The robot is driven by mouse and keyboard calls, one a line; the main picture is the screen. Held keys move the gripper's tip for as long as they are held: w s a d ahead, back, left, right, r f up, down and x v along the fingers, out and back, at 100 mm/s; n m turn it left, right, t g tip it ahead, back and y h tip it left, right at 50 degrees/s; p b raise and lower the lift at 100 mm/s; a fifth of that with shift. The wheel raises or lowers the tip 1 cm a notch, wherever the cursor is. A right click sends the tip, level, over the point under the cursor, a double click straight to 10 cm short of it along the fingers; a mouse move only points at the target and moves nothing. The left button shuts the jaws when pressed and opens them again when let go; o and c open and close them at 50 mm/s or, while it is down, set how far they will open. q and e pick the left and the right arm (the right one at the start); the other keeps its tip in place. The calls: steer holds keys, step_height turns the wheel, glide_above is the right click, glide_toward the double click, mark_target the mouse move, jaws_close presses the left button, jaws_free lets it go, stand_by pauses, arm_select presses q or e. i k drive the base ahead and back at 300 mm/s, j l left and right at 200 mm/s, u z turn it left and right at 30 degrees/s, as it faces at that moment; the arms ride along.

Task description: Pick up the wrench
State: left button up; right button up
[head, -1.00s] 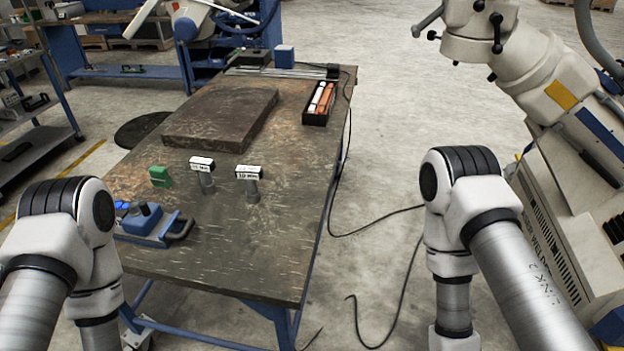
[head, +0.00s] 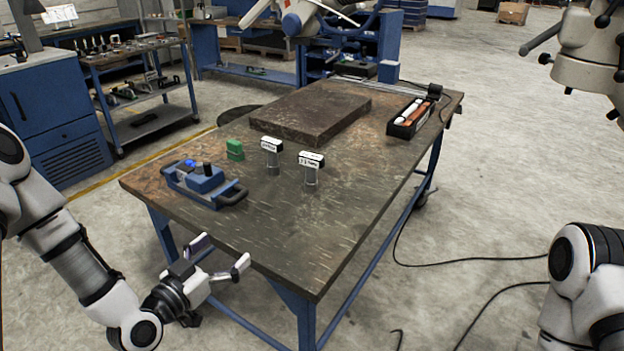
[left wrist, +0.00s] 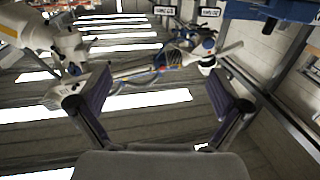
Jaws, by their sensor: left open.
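I cannot make out a wrench for certain in either view. In the head view, two small upright posts with black-and-white labelled tops, a left one (head: 271,155) and a right one (head: 311,168), stand on the worktable (head: 262,226). A blue tool with dark handles (head: 205,184) lies near the table's left edge. My left gripper (head: 221,255) is open and empty, at the near left edge of the table and apart from these objects. The left wrist view shows its two spread fingers (left wrist: 160,85) with nothing held between them. My right gripper is out of view.
A small green block (head: 234,149) and a thick dark slab (head: 318,116) are on the table. A black tray (head: 396,129) with an orange and a white item sits at the far right. The near right part of the tabletop is clear.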

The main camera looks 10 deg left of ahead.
mark_target(312, 162)
steer(key=i+l, duration=0.2)
steer(key=i, duration=0.3)
steer(key=i+l, duration=0.15)
steer(key=i, duration=0.3)
